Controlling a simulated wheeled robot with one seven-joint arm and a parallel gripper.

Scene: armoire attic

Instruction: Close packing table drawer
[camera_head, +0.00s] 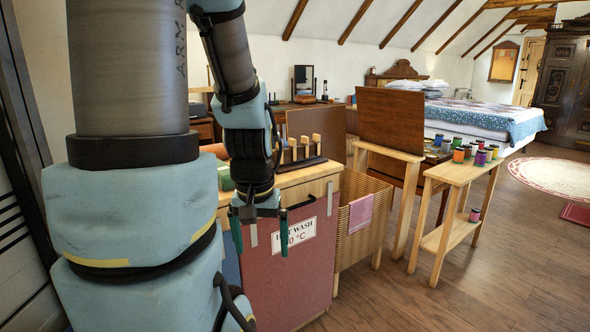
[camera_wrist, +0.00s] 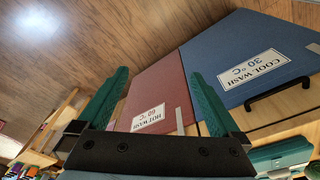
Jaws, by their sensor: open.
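My gripper (camera_head: 260,232) is open, its two green fingers apart and pointing down, with nothing between them. It hangs in front of a wooden-topped unit (camera_head: 308,180) with a red front panel (camera_head: 285,270) labelled HOT WASH. In the wrist view my gripper (camera_wrist: 160,75) has the red panel (camera_wrist: 155,92) behind and between its fingers.
A woven bin (camera_head: 358,241) with a pink cloth (camera_head: 360,215) stands right of the red panel. A brown board (camera_head: 389,120) rises behind the bin. Wooden floor (camera_head: 480,295) is clear at front right.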

